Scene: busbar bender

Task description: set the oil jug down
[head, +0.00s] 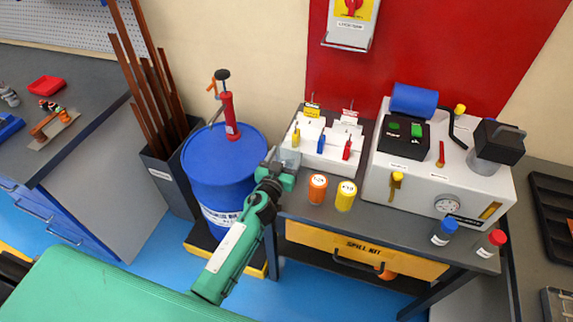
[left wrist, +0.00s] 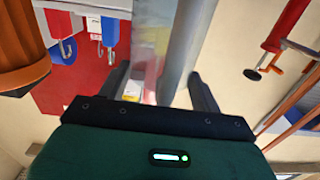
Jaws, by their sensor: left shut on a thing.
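The oil jug, a grey metallic and partly see-through vessel (head: 290,157), is small in the head view, at the left edge of the grey bench. In the left wrist view the jug (left wrist: 178,40) rises between the fingers. My left gripper (head: 282,171) is shut on it, with a finger on each side in the left wrist view (left wrist: 160,88). The gripper hides part of the jug. I cannot tell whether its base touches the bench top. My right gripper is out of view.
Close to the right stand an orange container (head: 317,189) and a yellow one (head: 345,196). A white rack (head: 328,158) with small coloured items is behind. A blue drum (head: 212,176) with a red pump (head: 230,118) stands left. The bender machine (head: 417,193) fills the bench's right.

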